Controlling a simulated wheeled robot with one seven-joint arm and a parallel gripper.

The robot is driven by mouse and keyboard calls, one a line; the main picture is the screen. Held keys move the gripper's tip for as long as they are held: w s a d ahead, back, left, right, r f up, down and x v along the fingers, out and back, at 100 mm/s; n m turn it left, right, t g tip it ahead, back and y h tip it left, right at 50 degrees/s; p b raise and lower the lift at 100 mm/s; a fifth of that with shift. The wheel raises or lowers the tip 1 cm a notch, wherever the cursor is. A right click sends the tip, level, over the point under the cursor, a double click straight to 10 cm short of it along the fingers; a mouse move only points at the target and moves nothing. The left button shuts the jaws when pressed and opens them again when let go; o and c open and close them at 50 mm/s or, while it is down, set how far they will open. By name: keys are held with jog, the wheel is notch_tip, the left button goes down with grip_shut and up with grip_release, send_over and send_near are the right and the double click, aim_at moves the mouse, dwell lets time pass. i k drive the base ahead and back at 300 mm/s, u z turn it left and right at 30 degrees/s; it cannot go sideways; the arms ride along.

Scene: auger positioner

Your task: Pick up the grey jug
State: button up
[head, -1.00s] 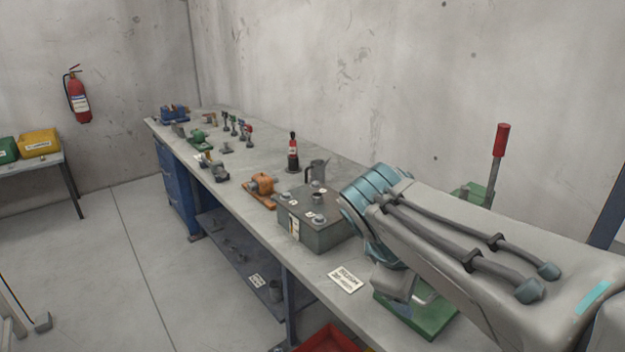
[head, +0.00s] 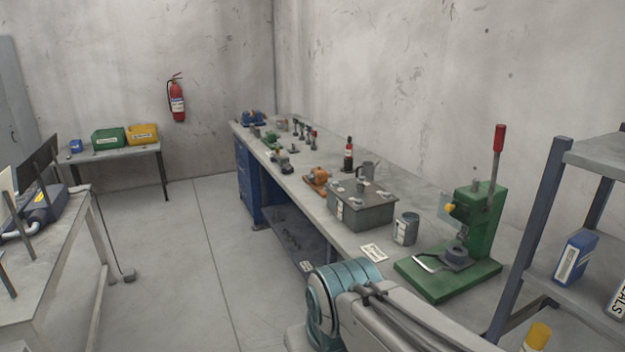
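The grey jug (head: 370,170) stands on the long workbench (head: 318,221), behind a grey metal box (head: 373,214) that hides its lower part. It is small in the view, next to a dark bottle with a red label (head: 348,156). My arm shows at the bottom middle of the head view, in front of the bench. My gripper is out of view, so its fingers cannot be seen.
A grey can (head: 405,229) stands right of the box, left of a green lever press (head: 466,247). An orange tool (head: 317,180) sits left of the box. A shelf rack (head: 598,151) stands at the right. Open floor lies left of the bench.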

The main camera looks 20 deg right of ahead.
aim_at(368, 168)
jog(key=u, duration=0.4)
jog(key=i, duration=3.7)
jog(key=z, duration=0.95)
jog(key=i, duration=0.95)
jog(key=z, duration=1.8)
jog(key=i, duration=0.7)
jog(key=z, duration=0.5)
